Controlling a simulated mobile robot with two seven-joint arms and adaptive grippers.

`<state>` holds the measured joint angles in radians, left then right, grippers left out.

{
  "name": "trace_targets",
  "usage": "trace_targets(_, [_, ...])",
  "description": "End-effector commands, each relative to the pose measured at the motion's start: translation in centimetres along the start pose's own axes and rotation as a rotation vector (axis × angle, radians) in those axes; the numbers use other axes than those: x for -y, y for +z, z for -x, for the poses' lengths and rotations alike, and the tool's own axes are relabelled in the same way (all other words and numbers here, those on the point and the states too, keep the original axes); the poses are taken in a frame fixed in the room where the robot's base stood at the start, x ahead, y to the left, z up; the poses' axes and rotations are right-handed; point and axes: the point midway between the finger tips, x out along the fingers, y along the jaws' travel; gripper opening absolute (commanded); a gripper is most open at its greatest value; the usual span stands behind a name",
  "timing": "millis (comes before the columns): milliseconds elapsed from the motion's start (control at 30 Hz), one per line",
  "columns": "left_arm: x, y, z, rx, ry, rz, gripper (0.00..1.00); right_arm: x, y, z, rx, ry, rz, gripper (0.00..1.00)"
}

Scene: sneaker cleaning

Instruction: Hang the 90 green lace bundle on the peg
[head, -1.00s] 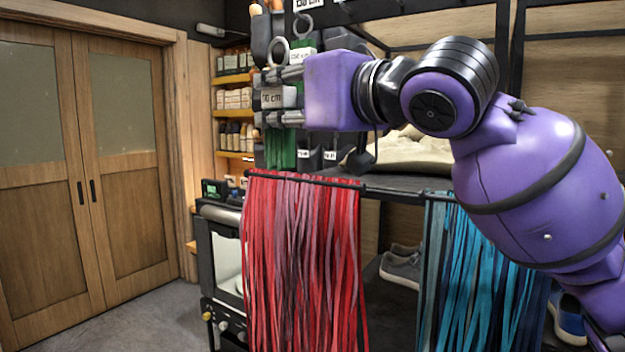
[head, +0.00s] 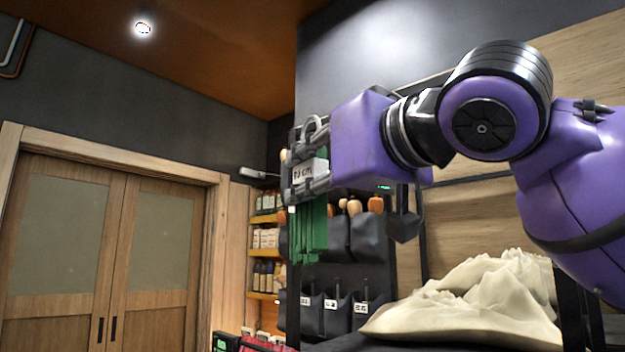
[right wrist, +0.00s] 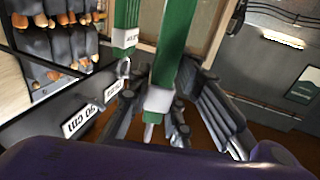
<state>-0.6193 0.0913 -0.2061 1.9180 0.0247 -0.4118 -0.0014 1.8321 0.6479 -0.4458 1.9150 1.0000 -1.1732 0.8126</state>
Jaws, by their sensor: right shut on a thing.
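My right gripper (head: 296,182) is raised in the head view, shut on a green lace bundle (head: 310,238). The bundle has a white tag (head: 309,172) between the fingers, and its green strands hang below. In the right wrist view the held green bundle (right wrist: 176,48) has a white band and lies between the dark fingers. I cannot tell whether the bundle touches a peg. My left gripper is not in view.
Another green bundle (right wrist: 125,30) hangs close to the left of the held one. Dark pockets with wooden-handled tools (head: 366,235) hang behind the gripper. A pale crumpled cloth (head: 475,305) lies on the shelf below right. Double wooden doors (head: 105,260) stand at the left.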

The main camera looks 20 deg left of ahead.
Motion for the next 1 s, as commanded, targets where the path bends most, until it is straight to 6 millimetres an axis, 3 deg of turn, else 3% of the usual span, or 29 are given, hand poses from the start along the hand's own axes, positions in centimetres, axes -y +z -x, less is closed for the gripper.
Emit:
trace_targets(300, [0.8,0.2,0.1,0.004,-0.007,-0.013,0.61,-1.6,0.1,-0.4,0.000,0.001,-0.001,0.00])
trace_targets(1000, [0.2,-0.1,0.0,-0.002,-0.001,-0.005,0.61,-5.7,0.5,-1.5,0.000,0.001,0.000,0.00])
